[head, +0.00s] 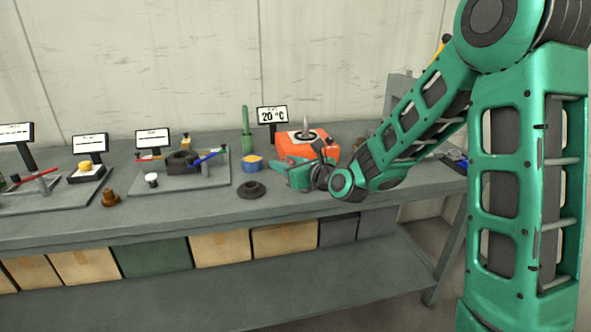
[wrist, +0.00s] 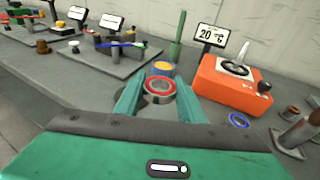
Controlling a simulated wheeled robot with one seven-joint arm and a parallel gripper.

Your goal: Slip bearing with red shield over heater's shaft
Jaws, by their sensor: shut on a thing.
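The bearing with the red shield (wrist: 160,86) is a metal ring with a red face, held between the fingertips of my gripper (wrist: 158,89) in the wrist view. My gripper is shut on it, above the bench. The heater (head: 308,148) is an orange box beside my gripper in the head view; it also shows at the right of the wrist view (wrist: 232,88). Its pale upright shaft (wrist: 244,52) rises from a dark round plate on top, with nothing visible around it. The bearing is apart from the shaft. In the head view I cannot make out the bearing.
A blue-shielded bearing (wrist: 239,121) lies in front of the heater. A blue-and-yellow can (head: 252,163), a dark ring (head: 251,189) and a green upright tool (head: 247,132) stand left of it. A 20 °C sign (head: 272,115) is behind. Trays with small parts (head: 180,170) are farther left.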

